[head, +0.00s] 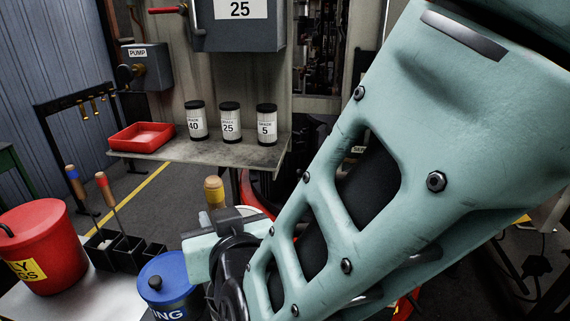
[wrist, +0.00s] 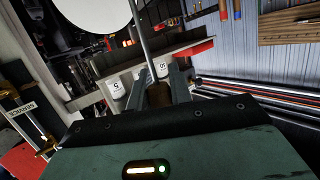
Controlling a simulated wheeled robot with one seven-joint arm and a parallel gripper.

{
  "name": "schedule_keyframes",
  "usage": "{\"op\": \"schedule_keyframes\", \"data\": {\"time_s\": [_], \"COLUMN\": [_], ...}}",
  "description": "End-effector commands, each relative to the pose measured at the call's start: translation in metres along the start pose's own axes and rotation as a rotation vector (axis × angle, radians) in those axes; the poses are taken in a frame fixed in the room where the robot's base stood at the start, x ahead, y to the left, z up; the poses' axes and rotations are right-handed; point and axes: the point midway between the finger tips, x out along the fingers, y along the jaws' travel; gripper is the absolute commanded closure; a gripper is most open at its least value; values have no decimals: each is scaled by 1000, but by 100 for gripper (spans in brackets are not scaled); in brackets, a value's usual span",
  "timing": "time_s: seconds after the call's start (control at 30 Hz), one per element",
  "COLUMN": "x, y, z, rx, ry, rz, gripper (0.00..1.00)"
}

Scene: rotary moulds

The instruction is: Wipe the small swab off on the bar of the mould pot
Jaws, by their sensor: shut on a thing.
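My gripper (wrist: 157,92) is shut on the brown handle of a swab (wrist: 158,95) in the wrist view. The swab's thin metal shaft runs up out of the top of that view, so its tip is hidden. In the head view a yellow-brown handle end (head: 213,190) stands above my gripper, which is mostly hidden behind my arm. A blue pot (head: 166,281) with a lid, its label ending in "ING", stands just left of my gripper. I cannot make out a pot's bar in either view.
Two more handles, blue-banded (head: 75,182) and red-banded (head: 104,187), stand left by a black holder (head: 118,251). A red rag bin (head: 42,246) is at far left. A shelf (head: 220,151) bears a red tray (head: 141,137) and three canisters (head: 230,122). An unclear white disc (wrist: 88,12) tops the wrist view.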

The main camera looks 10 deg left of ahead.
Motion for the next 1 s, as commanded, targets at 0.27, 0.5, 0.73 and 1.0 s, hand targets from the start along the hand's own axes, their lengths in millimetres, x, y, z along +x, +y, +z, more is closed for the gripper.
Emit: {"op": "schedule_keyframes", "data": {"time_s": [0.27,0.5,0.73,1.0], "x": [-8,-11,-17,-12], "y": [10,15,23,17], "z": [0,1,4,3], "rx": [1,1,0,1], "ry": [-1,1,2,0], "rz": [-1,0,-1,-1], "gripper": [100,100,100,100]}}
